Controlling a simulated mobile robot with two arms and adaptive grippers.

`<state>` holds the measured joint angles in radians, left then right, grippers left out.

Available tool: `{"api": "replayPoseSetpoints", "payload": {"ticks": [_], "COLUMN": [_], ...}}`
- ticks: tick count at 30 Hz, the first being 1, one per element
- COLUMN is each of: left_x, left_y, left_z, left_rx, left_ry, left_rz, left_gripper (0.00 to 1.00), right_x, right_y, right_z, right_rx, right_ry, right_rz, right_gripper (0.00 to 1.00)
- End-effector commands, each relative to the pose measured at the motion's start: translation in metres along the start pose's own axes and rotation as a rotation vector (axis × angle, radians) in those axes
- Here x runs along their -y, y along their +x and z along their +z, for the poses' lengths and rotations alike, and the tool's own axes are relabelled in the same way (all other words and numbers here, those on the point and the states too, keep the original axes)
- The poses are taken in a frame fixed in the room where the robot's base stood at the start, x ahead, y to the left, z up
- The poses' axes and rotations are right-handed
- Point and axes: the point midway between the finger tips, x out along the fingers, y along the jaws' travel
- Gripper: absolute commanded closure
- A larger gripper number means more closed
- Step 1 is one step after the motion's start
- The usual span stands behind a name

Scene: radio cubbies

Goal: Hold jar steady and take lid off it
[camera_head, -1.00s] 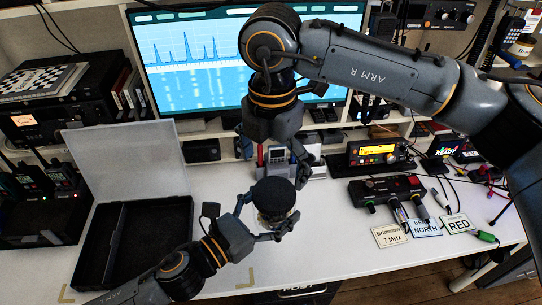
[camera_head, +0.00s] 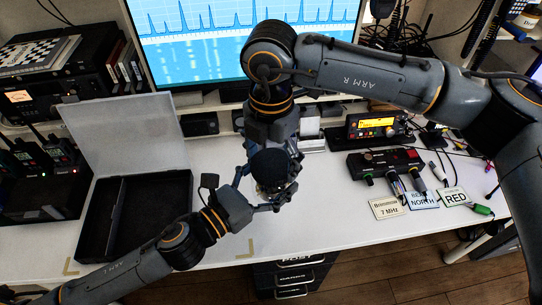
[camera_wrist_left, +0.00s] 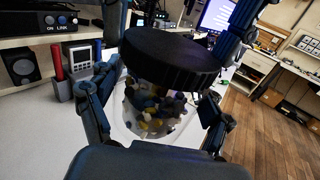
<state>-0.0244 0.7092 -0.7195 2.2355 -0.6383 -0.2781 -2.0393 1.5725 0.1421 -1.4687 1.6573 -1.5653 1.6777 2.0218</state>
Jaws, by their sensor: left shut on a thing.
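The jar is clear with mixed colourful contents, and it shows best in the left wrist view (camera_wrist_left: 155,112). A wide black lid (camera_wrist_left: 170,58) sits on it; the lid also shows in the head view (camera_head: 270,168). My left gripper (camera_wrist_left: 152,125) is shut on the jar below the lid, with a finger on each side, and holds it upright. My right gripper (camera_head: 270,155) is above the jar, its fingers spread at either side of the lid. Whether they press on the lid cannot be told. The jar's body is mostly hidden in the head view.
An open black case (camera_head: 185,215) with a raised grey lid stands at the left. A control box (camera_head: 385,165) and several label cards (camera_head: 388,208) lie at the right. A monitor (camera_head: 200,45) is behind. The white desk (camera_head: 310,225) is clear around the front.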

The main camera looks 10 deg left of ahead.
Motion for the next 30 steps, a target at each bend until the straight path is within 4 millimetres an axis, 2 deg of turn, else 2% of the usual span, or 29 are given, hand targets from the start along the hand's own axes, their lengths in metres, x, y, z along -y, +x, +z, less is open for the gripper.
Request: {"api": "replayPoseSetpoints", "payload": {"ticks": [5,8,11,30], "left_x": [0.0032,0.0037,0.0042,0.0051], "left_y": [0.0002,0.0002,0.0002,0.0004], "left_z": [0.0040,0.0045,0.0049,0.0061], "left_rx": [0.010,0.011,0.012,0.015], "left_ry": [-0.001,-0.001,-0.001,-0.001], "left_rz": [-0.009,-0.010,-0.012,-0.014], "left_gripper": [1.00,1.00,1.00,1.00], "right_x": [-0.0013,-0.0012,-0.0008,0.0018], "right_y": [-0.0001,-0.0001,-0.0002,-0.0009], "right_z": [-0.0007,-0.0008,-0.0008,0.0020], "right_rx": [-0.001,-0.001,0.001,0.012], "right_ry": [-0.013,-0.101,-0.282,-1.691], "right_rz": [0.005,0.006,0.008,0.014], "right_gripper": [0.60,0.60,0.60,0.60]}}
